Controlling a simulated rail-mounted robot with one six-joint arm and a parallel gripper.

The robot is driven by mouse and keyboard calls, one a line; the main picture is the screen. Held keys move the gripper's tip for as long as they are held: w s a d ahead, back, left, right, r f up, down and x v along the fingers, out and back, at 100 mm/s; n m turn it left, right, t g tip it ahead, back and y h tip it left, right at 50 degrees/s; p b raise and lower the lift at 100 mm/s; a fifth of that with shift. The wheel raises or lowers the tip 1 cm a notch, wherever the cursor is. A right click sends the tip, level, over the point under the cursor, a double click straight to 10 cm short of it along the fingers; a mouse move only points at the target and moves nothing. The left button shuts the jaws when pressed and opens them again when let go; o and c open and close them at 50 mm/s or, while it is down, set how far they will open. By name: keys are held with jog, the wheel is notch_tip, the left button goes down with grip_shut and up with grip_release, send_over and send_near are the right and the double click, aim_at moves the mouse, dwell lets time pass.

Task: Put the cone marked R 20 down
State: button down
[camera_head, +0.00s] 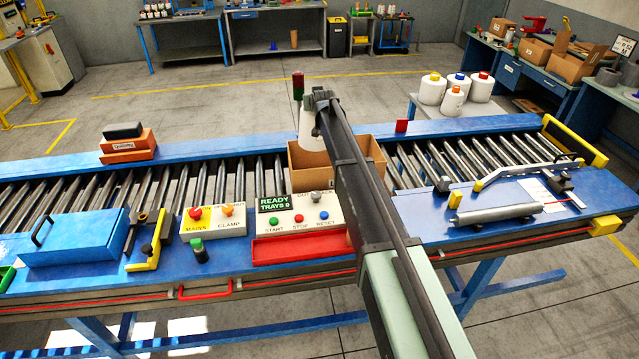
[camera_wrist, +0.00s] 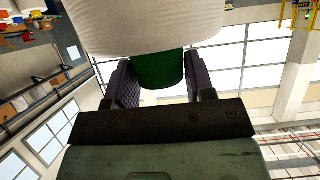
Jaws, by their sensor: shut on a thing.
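A white yarn cone (camera_head: 310,134) hangs below my gripper (camera_head: 321,101) in the head view, at the back left part of an open cardboard box (camera_head: 298,178). I cannot tell whether its lower end is inside the box. In the wrist view, the cone's white body (camera_wrist: 145,28) fills the top, and its green core end (camera_wrist: 158,70) sits between the two dark fingers of my gripper (camera_wrist: 160,80). The fingers are shut on that core. No R 20 marking is legible. My arm hides much of the box.
The box stands on a roller conveyor (camera_head: 75,195) with blue rails. A control panel (camera_head: 297,215) with buttons and a red tray (camera_head: 298,249) are in front.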

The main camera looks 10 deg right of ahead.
jog(key=shift+a, duration=0.2)
jog(key=shift+f+b, duration=0.3)
jog(key=shift+b, duration=0.05)
notch_tip(320, 180, down, 20)
jog(key=b, duration=1.9)
jog(key=shift+r+b, duration=0.15)
jog(key=shift+b, duration=0.15)
jog(key=shift+c, duration=2.4)
grip_release()
jog(key=shift+r, duration=0.1)
